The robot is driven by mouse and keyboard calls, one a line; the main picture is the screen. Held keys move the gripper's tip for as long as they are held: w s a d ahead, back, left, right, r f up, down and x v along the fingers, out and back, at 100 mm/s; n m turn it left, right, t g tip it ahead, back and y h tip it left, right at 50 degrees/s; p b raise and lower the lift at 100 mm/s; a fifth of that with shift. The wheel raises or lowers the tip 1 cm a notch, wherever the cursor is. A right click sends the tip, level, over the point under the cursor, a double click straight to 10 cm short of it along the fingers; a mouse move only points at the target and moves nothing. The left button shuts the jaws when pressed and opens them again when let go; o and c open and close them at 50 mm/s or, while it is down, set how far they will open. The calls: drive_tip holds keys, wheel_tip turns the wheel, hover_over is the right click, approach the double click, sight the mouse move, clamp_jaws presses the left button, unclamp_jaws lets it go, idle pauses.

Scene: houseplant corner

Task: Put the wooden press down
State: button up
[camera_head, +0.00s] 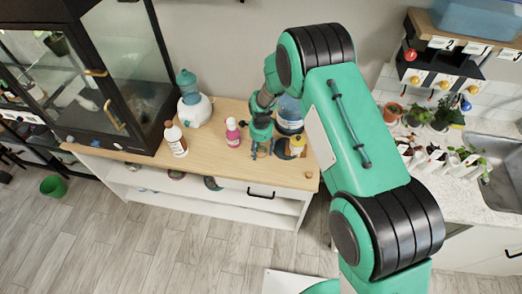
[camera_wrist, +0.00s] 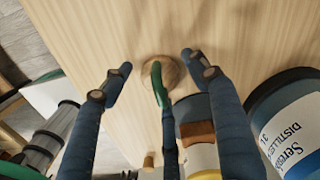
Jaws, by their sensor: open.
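The wooden press (camera_wrist: 171,72) shows in the wrist view as a round wooden top, seen from above against the light wooden tabletop (camera_wrist: 95,25). My gripper (camera_wrist: 157,70) is open, with blue fingers on both sides of the press and a visible gap to each. A green-tipped middle finger covers part of it. Whether the press touches the table is hard to tell. In the head view my gripper (camera_head: 262,150) is low over the right part of the tabletop (camera_head: 215,150), and the press cannot be made out there.
A small wooden knob (camera_head: 308,174) is at the front right corner. The front strip is mostly clear.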

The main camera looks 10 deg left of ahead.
wheel_tip(320, 180, up, 12)
drive_tip(key=shift+f+p, duration=0.1)
drive_tip(key=shift+p, duration=0.5)
idle(0.5)
drive_tip(key=s+d+r+n+t, duration=0.1)
drive_tip(key=s+d+r+n, duration=0.15)
drive_tip(key=d+r, duration=0.6)
drive_tip(key=s+d+r+n+t, duration=0.1)
drive_tip(key=s+d+r, duration=0.3)
drive_tip(key=r, duration=0.9)
drive_tip(key=s+d+r+n+t, duration=0.1)
drive_tip(key=s+d+r+n, duration=0.15)
drive_tip(key=d+r, duration=0.65)
drive_tip(key=s+d+r+n+t, duration=0.1)
drive_tip(key=s+d+r, duration=0.3)
drive_tip(key=s, duration=0.5)
drive_tip(key=s+d+r+n, duration=0.3)
drive_tip(key=s+d, duration=0.1)
drive_tip(key=s, duration=0.5)
drive_tip(key=s+d+r+n+t, duration=0.1)
drive_tip(key=s+d+r, duration=0.3)
drive_tip(key=s, duration=0.5)
drive_tip(key=shift+s+d+r+n+t, duration=0.25)
drive_tip(key=shift+s+r+n+t, duration=0.1)
drive_tip(key=shift+n, duration=0.25)
